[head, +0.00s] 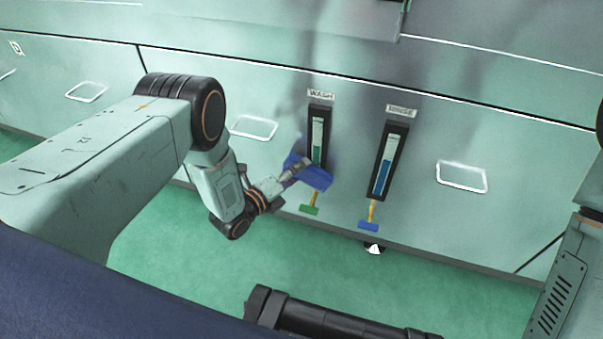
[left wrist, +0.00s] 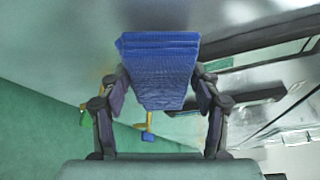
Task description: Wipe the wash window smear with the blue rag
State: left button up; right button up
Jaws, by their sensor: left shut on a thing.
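The blue rag (head: 316,178) is held by my left gripper (head: 299,168) at the lower end of the wash window (head: 317,138). The window is a narrow upright gauge in a dark frame, under a WASH label, with a pale upper part and green below. The rag hides its bottom end. I cannot make out the smear, or whether the rag touches the glass. In the left wrist view, the folded rag (left wrist: 158,65) sits between both fingers of the left gripper (left wrist: 160,85). My right gripper is not in view.
The rinse window (head: 384,165), with blue in it, is just right of the wash window. Below them a green handle (head: 310,210) and a blue handle (head: 369,226) stick out on yellow stems. White-rimmed recessed handles (head: 462,177) flank the windows. Green floor (head: 200,270) lies in front.

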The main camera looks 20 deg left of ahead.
pick_arm(q)
jog(key=shift+w+a+r, duration=0.3)
jog(key=shift+w, duration=0.05)
jog(key=s+p, duration=0.2)
jog(key=s, duration=0.2)
jog(key=shift+f+p, duration=0.1)
jog(key=shift+p, duration=0.2)
jog(key=shift+s+f+p, duration=0.15)
jog(key=shift+s+p, duration=0.35)
jog(key=shift+s, duration=0.7)
jog(key=s+p, duration=0.1)
jog(key=s, duration=0.2)
jog(key=shift+w, duration=0.15)
jog(key=shift+w+d+b, duration=0.15)
jog(key=shift+w+b, duration=0.9)
jog(key=shift+w, duration=2.15)
